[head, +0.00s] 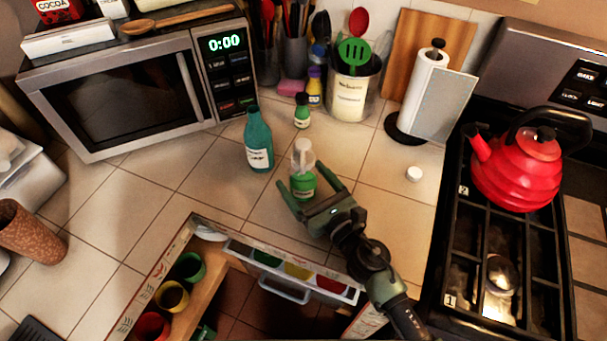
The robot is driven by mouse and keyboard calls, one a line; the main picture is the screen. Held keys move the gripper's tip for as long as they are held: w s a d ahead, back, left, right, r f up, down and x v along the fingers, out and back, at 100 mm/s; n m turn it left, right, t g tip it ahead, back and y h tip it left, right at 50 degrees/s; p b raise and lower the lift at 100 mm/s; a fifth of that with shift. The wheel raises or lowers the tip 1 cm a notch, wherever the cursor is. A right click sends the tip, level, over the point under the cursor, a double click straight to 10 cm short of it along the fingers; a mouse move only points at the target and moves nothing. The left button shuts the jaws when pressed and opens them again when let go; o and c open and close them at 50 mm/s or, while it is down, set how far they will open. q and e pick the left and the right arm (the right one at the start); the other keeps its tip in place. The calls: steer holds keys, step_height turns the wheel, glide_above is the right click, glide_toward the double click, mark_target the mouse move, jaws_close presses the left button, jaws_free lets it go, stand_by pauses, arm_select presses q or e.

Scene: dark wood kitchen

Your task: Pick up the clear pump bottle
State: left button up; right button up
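The clear pump bottle (303,184), with green liquid inside and a whitish pump top, stands upright on the tiled counter near the middle of the head view. My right gripper (300,174) reaches in from the lower right. Its fingers are apart, one on each side of the bottle. I cannot tell whether either finger touches it. The bottle's base is partly hidden by the gripper. My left gripper is not in view.
A teal bottle (259,143) stands close by on the left, and a small green bottle (302,111) behind. A microwave (130,95) is at left, a paper towel holder (428,95) behind right. The stove with a red kettle (520,170) is at right. An open drawer (285,292) is below.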

steer(key=shift+x, duration=1.2)
steer(key=shift+w+a, duration=0.15)
steer(key=shift+w, duration=0.05)
steer(key=c, duration=1.7)
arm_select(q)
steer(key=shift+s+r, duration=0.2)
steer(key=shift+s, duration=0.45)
arm_select(e)
steer(key=shift+o, duration=0.2)
steer(key=shift+r, duration=0.1)
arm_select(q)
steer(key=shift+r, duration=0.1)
arm_select(e)
steer(key=shift+r, duration=0.1)
arm_select(q)
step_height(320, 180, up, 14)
steer(key=p, duration=1.4)
arm_select(e)
step_height(320, 180, up, 20)
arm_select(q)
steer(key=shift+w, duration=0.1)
